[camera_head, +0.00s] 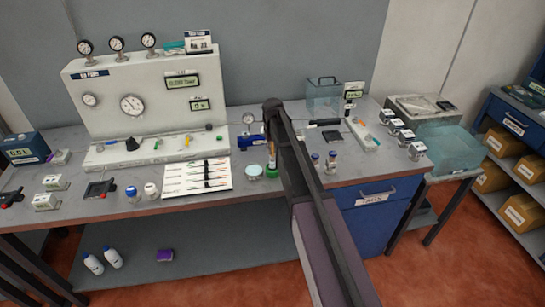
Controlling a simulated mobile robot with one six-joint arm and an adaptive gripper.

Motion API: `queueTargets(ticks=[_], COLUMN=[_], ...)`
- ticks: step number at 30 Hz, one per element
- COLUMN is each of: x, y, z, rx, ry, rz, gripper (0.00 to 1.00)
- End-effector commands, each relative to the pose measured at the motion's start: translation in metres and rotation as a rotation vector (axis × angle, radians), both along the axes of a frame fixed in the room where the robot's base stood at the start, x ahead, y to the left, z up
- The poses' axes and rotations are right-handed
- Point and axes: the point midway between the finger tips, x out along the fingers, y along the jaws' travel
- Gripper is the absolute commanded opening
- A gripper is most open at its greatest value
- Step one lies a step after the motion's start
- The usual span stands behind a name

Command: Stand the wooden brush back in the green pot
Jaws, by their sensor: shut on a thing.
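The green pot (271,172) stands near the front edge of the bench, just left of my dark arm. My gripper (270,142) points down right above the pot, small and partly hidden by my arm. It is shut on the wooden brush (272,158), which shows only as a thin brownish upright shape between the gripper and the pot. I cannot tell whether the brush's lower end is inside the pot or just above it.
A pale round dish (253,170) sits close left of the pot. Small bottles (331,160) stand to the right, beyond my arm. A white sheet with dark strips (197,177) lies left. A blue device (251,141) and the pump panel (135,95) are behind.

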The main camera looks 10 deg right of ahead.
Motion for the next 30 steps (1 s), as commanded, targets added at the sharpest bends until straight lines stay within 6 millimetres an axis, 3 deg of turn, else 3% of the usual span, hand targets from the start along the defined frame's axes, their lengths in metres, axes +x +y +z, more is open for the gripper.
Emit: queueTargets(ticks=[3,9,27,28,30], x=[-0.001,-0.001,-0.001,-0.001,-0.001], y=[0.000,-0.001,-0.002,-0.002,-0.002], z=[-0.016,-0.028,-0.033,-0.032,-0.032], rx=[0.000,0.000,0.000,0.000,0.000], ry=[0.000,0.000,0.000,0.000,0.000], rz=[0.000,-0.001,-0.002,-0.002,-0.002], gripper=[0.00,0.00,0.00,0.28,0.49])
